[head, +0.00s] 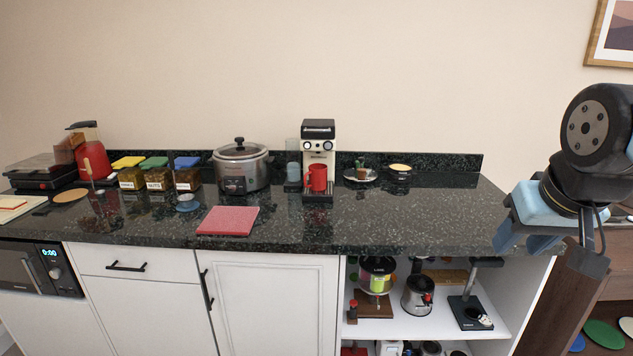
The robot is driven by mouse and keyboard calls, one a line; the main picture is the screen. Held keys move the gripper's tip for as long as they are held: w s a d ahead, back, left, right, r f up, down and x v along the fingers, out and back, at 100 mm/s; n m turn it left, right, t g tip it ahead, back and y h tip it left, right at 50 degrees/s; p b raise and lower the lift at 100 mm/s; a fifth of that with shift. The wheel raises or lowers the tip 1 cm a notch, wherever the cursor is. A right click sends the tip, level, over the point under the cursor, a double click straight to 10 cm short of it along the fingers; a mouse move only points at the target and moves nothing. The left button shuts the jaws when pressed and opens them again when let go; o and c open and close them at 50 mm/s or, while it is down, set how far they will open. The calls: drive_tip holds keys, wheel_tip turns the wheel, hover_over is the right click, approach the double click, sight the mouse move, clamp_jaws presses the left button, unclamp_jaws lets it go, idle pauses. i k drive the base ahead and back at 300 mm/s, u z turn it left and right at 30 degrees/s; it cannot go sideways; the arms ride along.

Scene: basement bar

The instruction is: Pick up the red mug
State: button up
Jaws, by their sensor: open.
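The red mug (318,178) stands upright at the front of the cream and black coffee machine (319,143), on or just above its dark drip tray. It is in the middle of the head view, and its handle side is hard to make out. My gripper (551,232) hangs at the far right, over the right end of the counter, well apart from the mug. It is open and I see nothing in it. The exact fingertips are hard to make out at this angle.
The dark speckled counter (400,225) is clear between my gripper and the mug. A steel cooker (241,168), spice jars (160,178) and a red board (228,220) lie left of the mug. A saucer with a small item (360,176) and a small yellow-topped dish (400,168) stand to its right.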

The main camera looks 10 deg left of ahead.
sight(318, 172)
drive_tip(key=u, duration=0.05)
drive_tip(key=i, duration=0.95)
drive_tip(key=z, duration=0.1)
